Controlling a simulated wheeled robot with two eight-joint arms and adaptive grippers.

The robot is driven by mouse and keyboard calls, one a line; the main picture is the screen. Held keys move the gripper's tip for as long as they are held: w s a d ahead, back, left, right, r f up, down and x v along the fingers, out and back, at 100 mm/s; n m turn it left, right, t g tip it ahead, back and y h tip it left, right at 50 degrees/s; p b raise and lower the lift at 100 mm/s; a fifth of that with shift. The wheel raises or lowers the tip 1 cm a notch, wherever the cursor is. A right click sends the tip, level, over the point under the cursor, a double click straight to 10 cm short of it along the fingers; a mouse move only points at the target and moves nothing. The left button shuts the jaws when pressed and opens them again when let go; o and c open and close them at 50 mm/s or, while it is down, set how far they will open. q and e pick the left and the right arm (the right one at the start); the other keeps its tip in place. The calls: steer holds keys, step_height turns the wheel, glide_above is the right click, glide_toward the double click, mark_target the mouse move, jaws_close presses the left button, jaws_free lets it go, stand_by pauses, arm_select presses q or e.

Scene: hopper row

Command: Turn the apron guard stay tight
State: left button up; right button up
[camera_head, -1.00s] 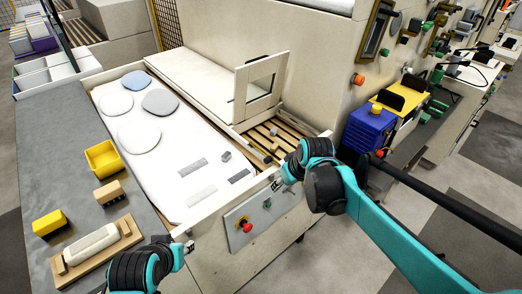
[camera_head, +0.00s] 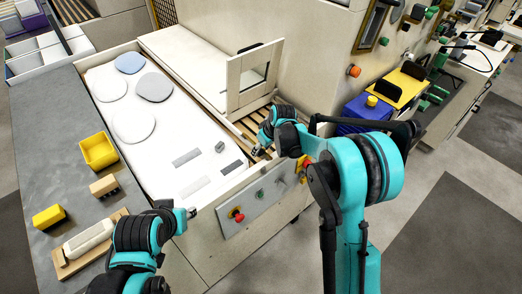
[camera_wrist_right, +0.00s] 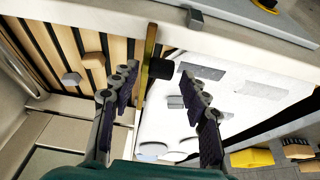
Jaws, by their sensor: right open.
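In the right wrist view a brass strip (camera_wrist_right: 149,62) with a black knob (camera_wrist_right: 162,69) lies between my fingertips. It looks like the guard stay, though I cannot be sure. My right gripper (camera_wrist_right: 160,78) is open, its fingers on either side of the knob and apart from it. In the head view my right gripper (camera_head: 256,151) is over the machine's front edge, beside the slatted opening, and hides the stay. The pale framed guard (camera_head: 233,88) stands upright behind it. My left gripper (camera_head: 191,212) is by the front left edge; its fingers are too small to read.
The white bed (camera_head: 150,145) holds several round pads and grey strips. A control panel (camera_head: 262,196) with a red button (camera_head: 238,216) is on the front. A yellow bin (camera_head: 98,151) and blocks lie on the grey counter at left. A blue box (camera_head: 357,114) stands at right.

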steer(key=shift+w+a+f, duration=0.1)
steer(key=shift+f, duration=0.2)
jaws_close()
steer(key=shift+w+a+r+g+h+p, duration=0.2)
steer(key=shift+r+g+p, duration=0.2)
steer(key=shift+r, duration=0.15)
steer(key=shift+w+a+r+g+h+p, duration=0.1)
steer(key=shift+r+g+h+p, duration=0.15)
steer(key=shift+r+p, duration=0.2)
step_height(320, 180, up, 5)
steer(key=w+a+g+h+p, duration=0.2)
steer(key=g+h+p, duration=0.1)
steer(key=g+p, duration=0.1)
steer(key=shift+w, duration=0.4)
steer(key=shift+a+g, duration=0.15)
steer(key=shift+g, duration=0.1)
